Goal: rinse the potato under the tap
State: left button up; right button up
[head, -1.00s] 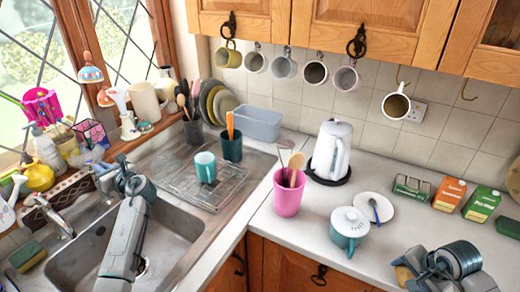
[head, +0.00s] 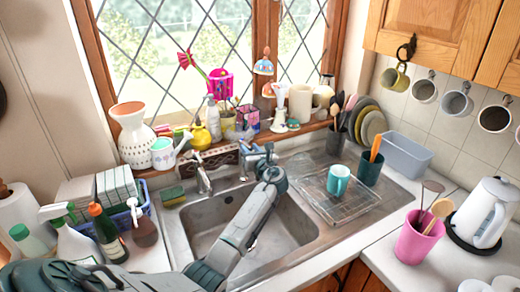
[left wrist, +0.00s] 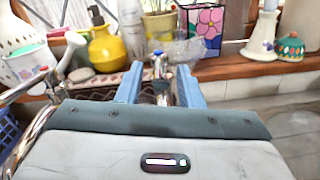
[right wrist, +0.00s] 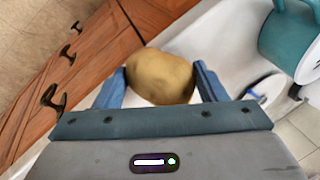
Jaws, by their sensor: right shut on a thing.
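The brown potato (right wrist: 160,76) is between the fingers of my right gripper (right wrist: 162,86), which is shut on it. It is held over or near the white counter's front edge; the head view does not show it. My left gripper (head: 258,155) is behind the sink, right of the chrome tap (head: 203,180). In the left wrist view its fingers (left wrist: 158,88) are apart, with a blue-topped chrome tap handle (left wrist: 158,62) between them; I cannot tell if they touch it. The sink (head: 285,225) looks empty and I see no water stream.
A drying rack (head: 340,205) with a teal mug (head: 339,180) is right of the sink. A pink cup (head: 415,240) and kettle (head: 490,212) stand on the right counter. Bottles (head: 108,230) crowd the left. A teal pot (right wrist: 290,42) is near the right gripper.

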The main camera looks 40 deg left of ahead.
notch_tip(320, 180, up, 5)
jog(key=p, duration=0.4)
jog(key=shift+r+p, duration=0.1)
jog(key=shift+p, duration=0.3)
pick_arm(q)
jog(key=v, duration=1.1)
jog(key=shift+d, duration=0.3)
jog(key=shift+s, duration=0.15)
